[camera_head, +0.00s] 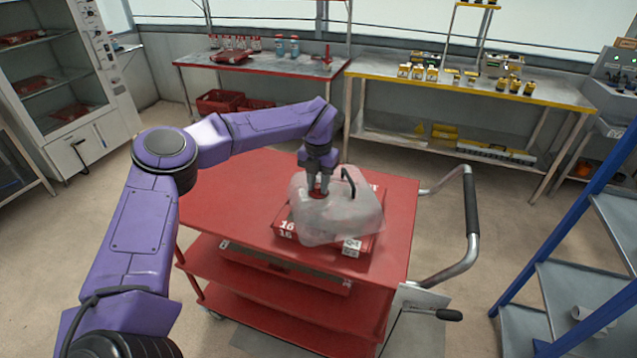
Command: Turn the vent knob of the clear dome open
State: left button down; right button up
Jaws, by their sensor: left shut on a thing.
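The clear dome (340,220) is a cloudy, see-through cover with a dark handle (349,181) on top. It sits over a red tray (369,240) marked 16 on the red cart's top. My left gripper (319,190) points down at the dome's top, left of the dark handle. Its fingers are shut on a small part there, at the place of the vent knob. The knob itself is mostly hidden between the fingers, so how far it is turned cannot be seen. My right gripper does not show.
The red cart (230,205) has bare top to the left of the tray and a push handle (471,215) at its right. A blue shelf rack (570,290) stands at the right. A red bench (262,63) and a yellow-edged bench (460,88) stand at the back.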

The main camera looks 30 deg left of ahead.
aim_at(319, 186)
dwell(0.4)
pick_arm(q)
jog(key=c, duration=0.9)
grip_release()
jog(key=shift+o, duration=0.2)
jog(key=shift+r, duration=0.15)
notch_tip(319, 186, up, 10)
jog(key=b, duration=0.1)
jog(key=shift+r+b, duration=0.15)
jog(key=shift+b, duration=0.25)
